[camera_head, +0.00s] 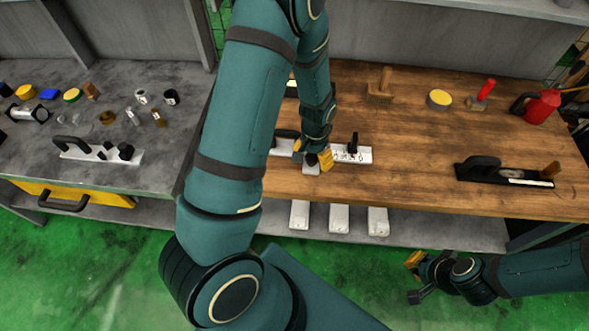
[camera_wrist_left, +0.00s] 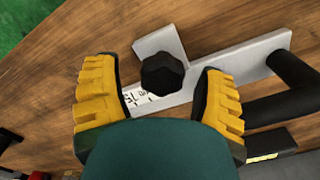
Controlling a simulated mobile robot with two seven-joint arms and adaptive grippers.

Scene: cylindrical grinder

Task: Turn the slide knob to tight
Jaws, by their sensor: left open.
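The slide's white plate (camera_head: 364,155) lies on the wooden bench, with dark markings on its right part. It also shows in the left wrist view (camera_wrist_left: 262,54), with a black handle (camera_wrist_left: 285,95). In that view the black lobed slide knob (camera_wrist_left: 162,73) sits over the plate, between the yellow fingers of my open left gripper (camera_wrist_left: 155,95). Gaps show on both sides of it. In the head view my left gripper (camera_head: 313,160) is low over the slide and largely hides the knob. My right gripper (camera_head: 414,278) is open and empty in front of the bench, over the floor.
A black-handled tool (camera_head: 500,172) lies on the wooden bench (camera_head: 420,140) at right. A red can (camera_head: 541,106) and a yellow-topped round tin (camera_head: 439,98) stand behind. The grey bench (camera_head: 60,165) at left holds another handled white plate (camera_head: 128,155) and many small parts.

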